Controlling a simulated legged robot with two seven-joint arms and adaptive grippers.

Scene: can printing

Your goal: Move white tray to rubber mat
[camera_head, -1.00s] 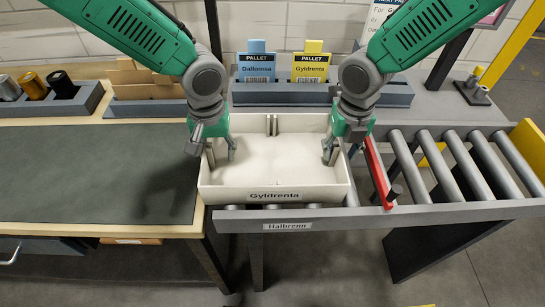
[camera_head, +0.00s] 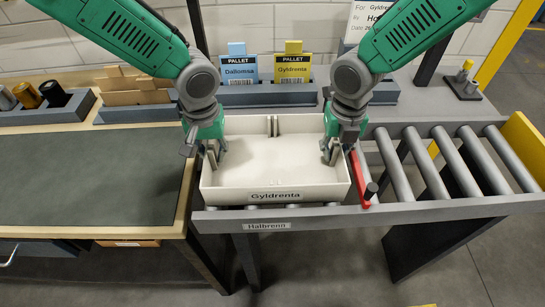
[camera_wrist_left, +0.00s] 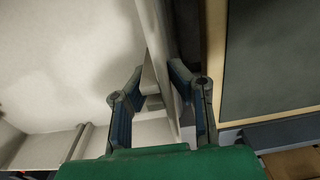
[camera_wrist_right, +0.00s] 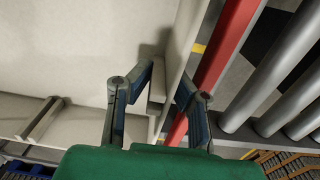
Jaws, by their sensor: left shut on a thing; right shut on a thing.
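The white tray (camera_head: 275,194), labelled Gyldrenta, is empty and upright over the left end of the roller conveyor. Whether it touches the rollers or hangs just above them I cannot tell. My left gripper (camera_head: 216,157) is shut on its left wall, which runs between the fingers in the left wrist view (camera_wrist_left: 165,70). My right gripper (camera_head: 332,154) is shut on the right wall, also between the fingers in the right wrist view (camera_wrist_right: 172,75). The dark rubber mat (camera_head: 90,180) lies bare on the wooden table to the left.
A red bar (camera_head: 360,178) stands close beside the tray's right wall. Empty rollers (camera_head: 432,165) extend right. The conveyor's front rail (camera_head: 400,213) carries a Halbrenn label. Blue and yellow pallet cards (camera_head: 292,66) stand behind the tray.

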